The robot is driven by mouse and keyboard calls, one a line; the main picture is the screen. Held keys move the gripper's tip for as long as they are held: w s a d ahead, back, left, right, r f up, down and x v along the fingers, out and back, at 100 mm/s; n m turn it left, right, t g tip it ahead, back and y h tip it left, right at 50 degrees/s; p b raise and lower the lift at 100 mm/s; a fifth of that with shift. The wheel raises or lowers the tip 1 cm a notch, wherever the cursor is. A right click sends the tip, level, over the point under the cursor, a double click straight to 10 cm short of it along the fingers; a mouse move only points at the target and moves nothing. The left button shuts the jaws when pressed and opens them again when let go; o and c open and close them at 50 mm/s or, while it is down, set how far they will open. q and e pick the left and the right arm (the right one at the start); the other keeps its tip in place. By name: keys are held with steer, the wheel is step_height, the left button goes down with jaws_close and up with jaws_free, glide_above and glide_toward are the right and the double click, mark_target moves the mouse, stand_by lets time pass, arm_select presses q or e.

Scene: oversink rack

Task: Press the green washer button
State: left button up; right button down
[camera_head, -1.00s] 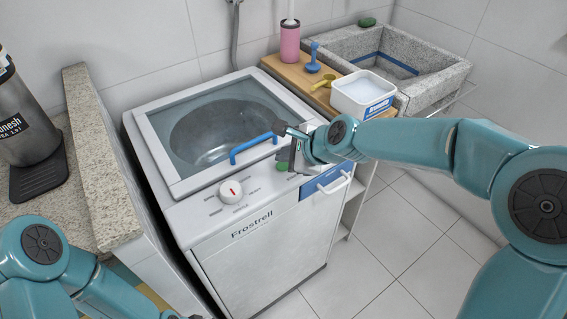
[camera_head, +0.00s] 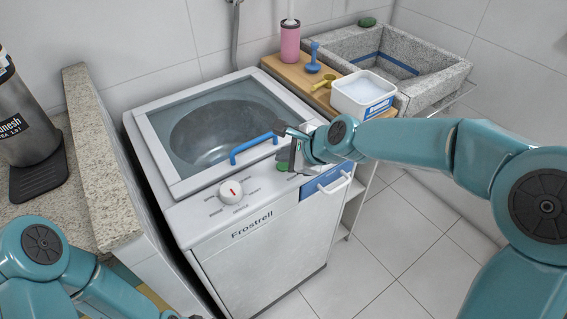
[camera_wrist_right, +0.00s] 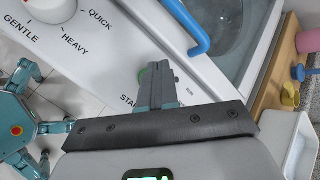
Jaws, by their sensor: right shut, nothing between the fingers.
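The green washer button (camera_head: 283,167) is on the front panel of the white washer (camera_head: 262,232), right of the dial. It is partly hidden by my right gripper (camera_head: 290,160), which is shut and empty and points down at the panel over it. In the right wrist view, the shut fingers (camera_wrist_right: 157,68) cover most of the green button (camera_wrist_right: 143,74). Only its left edge shows beside them. I cannot tell whether the fingertips touch it. My left arm shows at lower left, but its gripper is out of view.
The closed lid's blue handle (camera_head: 253,148) is close to my right gripper. A white dial (camera_head: 231,190) is left of it, and a blue-and-white drawer (camera_head: 327,183) right. A white tub (camera_head: 361,93) stands behind on a wooden board. A stone ledge (camera_head: 97,160) borders the washer's left.

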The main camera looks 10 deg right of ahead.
mark_target(285, 167)
steer(key=shift+f, duration=0.1)
steer(key=shift+f+b, duration=0.3)
steer(key=shift+f, duration=0.2)
stand_by(0.5)
steer(key=shift+r+p, duration=0.6)
step_height(285, 167, up, 6)
steer(key=p, duration=0.6)
